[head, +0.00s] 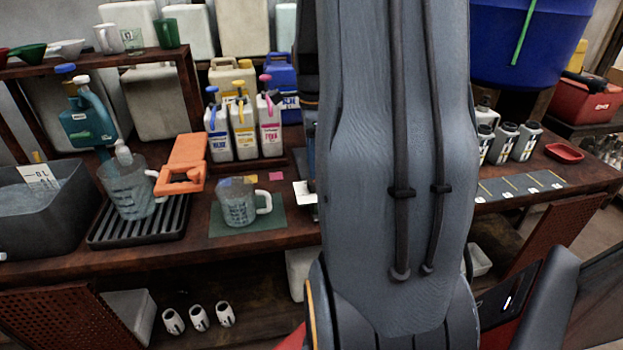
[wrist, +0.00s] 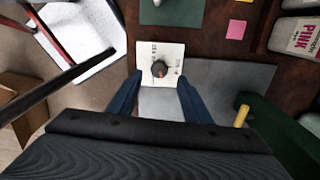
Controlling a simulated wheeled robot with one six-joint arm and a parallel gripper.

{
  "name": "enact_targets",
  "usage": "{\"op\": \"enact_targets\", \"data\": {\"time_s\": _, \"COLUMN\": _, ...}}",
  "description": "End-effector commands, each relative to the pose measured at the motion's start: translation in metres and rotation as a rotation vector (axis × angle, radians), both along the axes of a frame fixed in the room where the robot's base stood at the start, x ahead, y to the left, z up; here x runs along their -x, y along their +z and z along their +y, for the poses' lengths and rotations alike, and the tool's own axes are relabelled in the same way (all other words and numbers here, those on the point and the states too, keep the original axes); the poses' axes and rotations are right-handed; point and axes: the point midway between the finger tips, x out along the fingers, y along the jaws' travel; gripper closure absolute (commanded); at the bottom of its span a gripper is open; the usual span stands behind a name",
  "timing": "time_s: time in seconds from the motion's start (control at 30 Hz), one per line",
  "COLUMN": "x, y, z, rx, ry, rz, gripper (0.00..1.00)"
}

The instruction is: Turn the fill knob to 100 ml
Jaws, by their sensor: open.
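The fill knob (wrist: 159,68) is a small dark round knob on a white plate (wrist: 145,52) with printed marks too small to read. A small orange-red mark shows on its lower right side in the wrist view. My gripper (wrist: 159,78) is open, with one dark blue finger on each side of the plate; the fingers look apart from the knob. Their height above it I cannot tell.
A measuring cup (head: 238,205) stands on a green mat (head: 280,221), left of the plate. A larger jug (head: 128,190) stands on a black ribbed tray (head: 105,234) under a teal dispenser (head: 85,122). Several coloured-cap bottles (head: 243,128) stand behind. A pink note (wrist: 237,27) lies nearby.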

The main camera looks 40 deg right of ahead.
Motion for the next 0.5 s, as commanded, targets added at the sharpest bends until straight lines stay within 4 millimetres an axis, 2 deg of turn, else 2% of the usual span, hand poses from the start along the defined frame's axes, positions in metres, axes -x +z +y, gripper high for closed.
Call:
{"op": "enact_targets", "data": {"time_s": 0.1, "x": 0.001, "y": -0.021, "z": 0.001, "rx": -0.002, "ry": 0.002, "rz": 0.003, "gripper": 0.55}}
{"op": "enact_targets", "data": {"time_s": 0.23, "x": 0.001, "y": -0.038, "z": 0.001, "rx": -0.002, "ry": 0.003, "rz": 0.003, "gripper": 0.55}}
{"op": "enact_targets", "data": {"time_s": 0.5, "x": 0.0, "y": -0.054, "z": 0.001, "rx": 0.0, "ry": 0.003, "rz": 0.0, "gripper": 0.55}}
